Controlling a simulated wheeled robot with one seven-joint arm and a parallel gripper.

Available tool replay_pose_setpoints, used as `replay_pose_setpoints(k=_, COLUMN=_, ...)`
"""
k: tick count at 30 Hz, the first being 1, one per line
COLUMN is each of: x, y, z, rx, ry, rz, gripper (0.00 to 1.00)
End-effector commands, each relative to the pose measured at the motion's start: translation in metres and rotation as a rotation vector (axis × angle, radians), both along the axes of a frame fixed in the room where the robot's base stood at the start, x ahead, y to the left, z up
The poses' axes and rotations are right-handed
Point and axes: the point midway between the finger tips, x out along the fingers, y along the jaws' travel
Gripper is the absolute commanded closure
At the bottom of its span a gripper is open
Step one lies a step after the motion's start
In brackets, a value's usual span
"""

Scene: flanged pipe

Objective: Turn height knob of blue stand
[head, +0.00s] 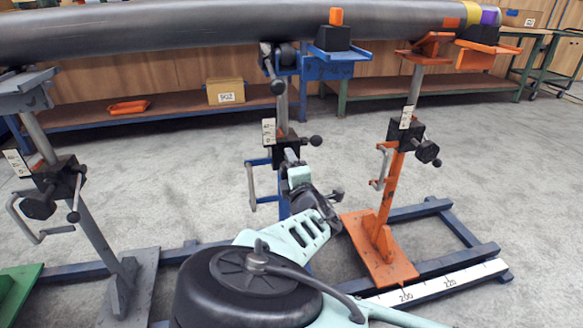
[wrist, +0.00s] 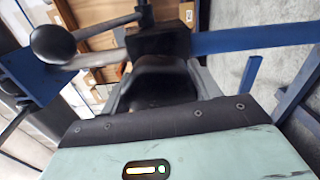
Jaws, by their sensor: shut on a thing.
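The blue stand (head: 284,188) is upright in the middle of the head view, with a dark clamp block (head: 287,149) on its post. My gripper (head: 294,166) is at the front of this block, just below it in the picture. In the wrist view my gripper (wrist: 158,82) is shut on the dark height knob (wrist: 165,62), which is mostly hidden between the fingers. The clamp block (wrist: 158,42) stands right behind the knob. A lever with a black ball end (wrist: 52,46) sticks out to the left in the wrist view; the ball (head: 315,141) shows right of the block in the head view.
A long grey pipe (head: 180,28) lies across the stands. A grey stand (head: 88,230) is at left and an orange stand (head: 392,180) at right. The blue stand's crank handle (head: 251,185) hangs left of its post. Blue floor rails (head: 440,265) run beneath.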

Motion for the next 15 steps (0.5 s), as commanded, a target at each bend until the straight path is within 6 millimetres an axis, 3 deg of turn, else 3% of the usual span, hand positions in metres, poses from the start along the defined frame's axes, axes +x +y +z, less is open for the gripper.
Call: replay_pose_setpoints(k=15, x=-0.0006, y=-0.0010, z=-0.0018, rx=-0.167, ry=-0.044, rz=-0.001, gripper=0.61)
